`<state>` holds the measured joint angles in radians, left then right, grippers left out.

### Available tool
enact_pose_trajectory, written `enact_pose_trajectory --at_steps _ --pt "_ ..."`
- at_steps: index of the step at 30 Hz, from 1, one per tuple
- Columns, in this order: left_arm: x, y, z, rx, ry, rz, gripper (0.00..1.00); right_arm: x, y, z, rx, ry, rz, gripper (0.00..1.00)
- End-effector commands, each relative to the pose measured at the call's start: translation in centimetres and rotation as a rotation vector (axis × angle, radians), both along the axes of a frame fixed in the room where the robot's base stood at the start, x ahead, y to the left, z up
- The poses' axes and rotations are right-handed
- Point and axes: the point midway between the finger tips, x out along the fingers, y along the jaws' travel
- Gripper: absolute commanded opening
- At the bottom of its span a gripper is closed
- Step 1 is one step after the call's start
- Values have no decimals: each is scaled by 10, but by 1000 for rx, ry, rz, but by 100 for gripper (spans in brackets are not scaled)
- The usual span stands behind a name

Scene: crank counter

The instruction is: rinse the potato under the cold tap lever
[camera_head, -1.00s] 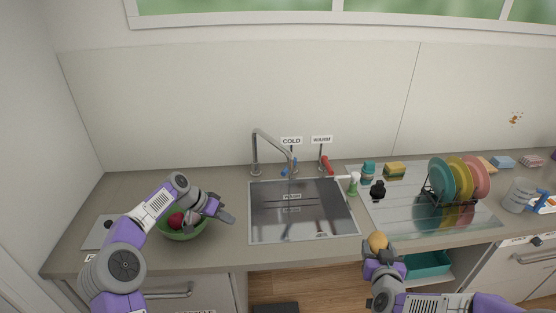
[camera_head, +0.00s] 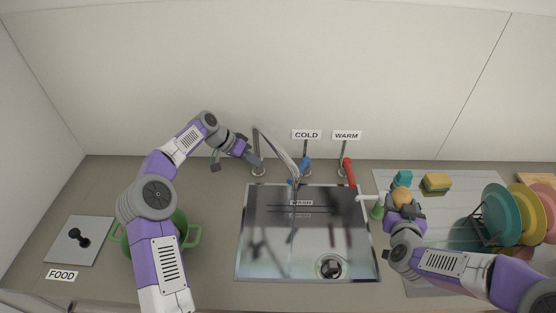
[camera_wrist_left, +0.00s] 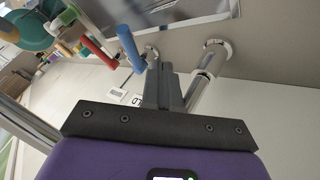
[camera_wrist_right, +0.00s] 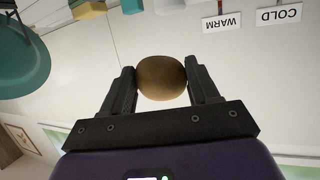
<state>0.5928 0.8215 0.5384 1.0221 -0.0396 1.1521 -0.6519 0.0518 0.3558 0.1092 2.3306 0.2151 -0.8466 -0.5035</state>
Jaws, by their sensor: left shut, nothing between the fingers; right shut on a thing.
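The potato (camera_head: 402,197) is brown and round, held in my right gripper (camera_head: 403,209) just right of the sink. The right wrist view shows the potato (camera_wrist_right: 162,78) between both fingers. My left gripper (camera_head: 249,156) is shut and empty beside the tap's upright pipe; I cannot tell whether they touch. The left wrist view shows its closed fingers (camera_wrist_left: 160,88) next to the metal pipe (camera_wrist_left: 208,68). The blue cold tap lever (camera_head: 305,165) stands under the COLD sign (camera_head: 306,134), right of the spout (camera_head: 283,148). It also shows in the left wrist view (camera_wrist_left: 130,47).
The sink (camera_head: 262,258) has a drain strainer at front right. The red warm lever (camera_head: 349,173) stands right of the blue one. My left arm partly hides a green bowl (camera_head: 192,236).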

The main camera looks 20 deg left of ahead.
Motion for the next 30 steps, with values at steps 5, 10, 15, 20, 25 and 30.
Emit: enact_pose_trajectory --at_steps 5,10,15,20,25,30 --pt "9 -20 -27 -1 3 -4 0 0 0 -3 0 -1 0 27" --pt "19 -42 -55 -2 3 -4 0 0 0 -5 0 -1 0 27" --pt "23 -63 -67 1 -2 -5 0 0 0 -5 0 -1 0 27" --pt "18 -82 -63 1 0 -4 0 0 0 -5 0 -1 0 27" --pt "16 -90 -61 1 0 -2 0 0 0 -5 0 -1 0 27" --pt "16 -91 -61 1 0 -1 0 0 0 -5 0 -1 0 27"
